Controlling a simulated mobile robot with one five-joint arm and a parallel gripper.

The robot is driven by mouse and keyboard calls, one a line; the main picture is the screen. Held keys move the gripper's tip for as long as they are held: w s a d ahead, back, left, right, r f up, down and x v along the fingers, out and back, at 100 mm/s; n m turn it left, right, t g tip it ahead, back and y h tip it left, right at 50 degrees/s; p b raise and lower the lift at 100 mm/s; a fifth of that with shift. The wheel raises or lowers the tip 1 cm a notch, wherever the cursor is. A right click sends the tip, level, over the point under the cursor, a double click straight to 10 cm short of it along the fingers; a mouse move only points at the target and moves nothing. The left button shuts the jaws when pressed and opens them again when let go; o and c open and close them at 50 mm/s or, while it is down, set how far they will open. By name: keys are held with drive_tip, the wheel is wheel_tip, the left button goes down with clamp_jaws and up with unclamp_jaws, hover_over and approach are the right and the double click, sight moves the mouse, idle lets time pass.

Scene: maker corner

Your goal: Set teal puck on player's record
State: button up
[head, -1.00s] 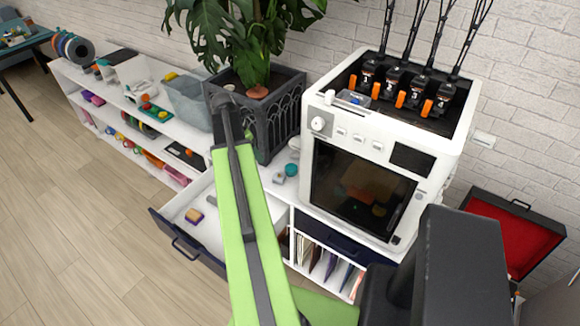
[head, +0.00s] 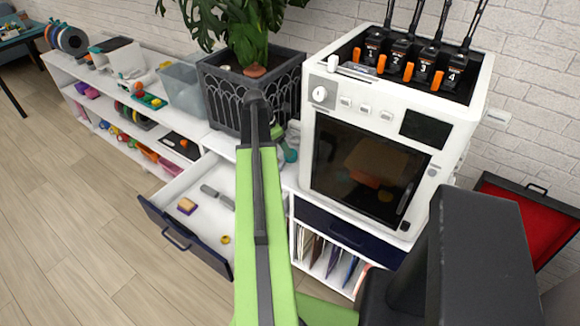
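A small teal round thing (head: 290,155), which looks like the teal puck, is on the white cabinet top between the plant pot and the white machine. My arm partly covers it. A black case (head: 530,222) with a red lining stands open at the right edge; it may be the record player. No record shows, as my dark arm part and the picture edge hide the lower area. My green arm runs up the middle of the head view and ends near the plant pot. The gripper fingers cannot be made out, and their gap does not show.
An enclosed white machine (head: 382,150) stands right of the potted plant (head: 240,90). A drawer (head: 185,235) is pulled out, with a sponge (head: 187,205) and small items inside. White shelves (head: 120,120) with many items run left. The wooden floor (head: 75,230) at left is clear.

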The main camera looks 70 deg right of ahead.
drive_tip(key=b+x, duration=0.4)
drive_tip(key=x, duration=0.1)
drive_tip(key=shift+s+d+f, duration=0.15)
drive_tip(key=shift+s+f, duration=0.1)
drive_tip(key=shift+r, duration=0.2)
drive_tip(key=shift+c, duration=0.3)
clamp_jaws()
drive_tip(key=shift+r, duration=0.1)
wheel_tip(320, 180, up, 8)
drive_tip(key=p, duration=0.7)
drive_tip(key=shift+p, duration=0.4)
drive_tip(key=w+a+f+b, duration=0.1)
drive_tip(key=w+a, duration=1)
drive_tip(key=a, duration=0.2)
drive_tip(key=shift+w+a, duration=0.2)
drive_tip(key=shift+w, duration=0.2)
